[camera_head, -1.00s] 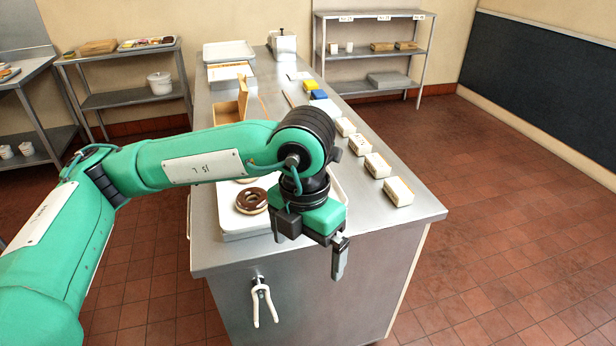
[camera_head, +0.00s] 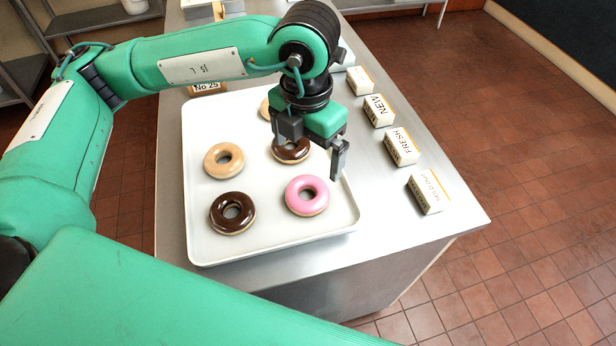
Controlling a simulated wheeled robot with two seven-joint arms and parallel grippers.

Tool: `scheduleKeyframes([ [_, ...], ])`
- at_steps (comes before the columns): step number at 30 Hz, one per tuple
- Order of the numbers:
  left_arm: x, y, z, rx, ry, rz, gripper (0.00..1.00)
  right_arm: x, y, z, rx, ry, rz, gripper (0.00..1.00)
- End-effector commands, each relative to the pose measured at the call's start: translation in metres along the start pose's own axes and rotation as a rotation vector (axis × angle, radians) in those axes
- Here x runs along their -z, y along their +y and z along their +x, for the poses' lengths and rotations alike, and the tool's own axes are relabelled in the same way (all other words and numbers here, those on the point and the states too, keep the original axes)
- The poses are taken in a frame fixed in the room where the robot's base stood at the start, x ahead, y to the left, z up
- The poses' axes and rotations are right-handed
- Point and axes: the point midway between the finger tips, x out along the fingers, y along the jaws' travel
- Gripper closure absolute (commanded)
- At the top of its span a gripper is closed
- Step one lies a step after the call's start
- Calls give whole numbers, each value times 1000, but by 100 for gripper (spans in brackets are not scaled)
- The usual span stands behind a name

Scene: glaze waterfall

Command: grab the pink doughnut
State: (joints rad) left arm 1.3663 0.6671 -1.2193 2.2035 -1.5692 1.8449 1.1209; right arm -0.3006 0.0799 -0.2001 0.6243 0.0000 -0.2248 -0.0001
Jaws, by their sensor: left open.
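The pink doughnut (camera_head: 293,199) lies at the front right of a white tray (camera_head: 275,243) on the steel counter. My left gripper (camera_head: 312,160) is open, its fingers pointing down over the tray's right side. It appears above and just behind the pink doughnut in the picture, apart from it. It partly covers a chocolate doughnut (camera_head: 291,154) behind. A dark chocolate doughnut (camera_head: 218,213) lies left of the pink one. A plain doughnut (camera_head: 210,160) lies at the middle left. Another pale doughnut (camera_head: 265,108) is partly hidden by my left gripper. My right gripper is not in view.
Several white label blocks (camera_head: 402,147) stand in a row along the counter's right side. A "No 25" sign (camera_head: 207,88) is behind the tray.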

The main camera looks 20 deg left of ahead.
Motion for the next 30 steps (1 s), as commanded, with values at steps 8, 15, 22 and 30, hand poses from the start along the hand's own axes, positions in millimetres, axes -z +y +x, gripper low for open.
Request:
scheduleKeyframes([
  [8,2,0,53,0,5,0,0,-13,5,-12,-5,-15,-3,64],
  [15,1,0,73,0,1,0,0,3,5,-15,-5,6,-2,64],
  [22,7,1,101,-1,5,1,0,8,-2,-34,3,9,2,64],
  [30,6,1,124,0,-1,0,0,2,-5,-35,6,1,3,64],
])
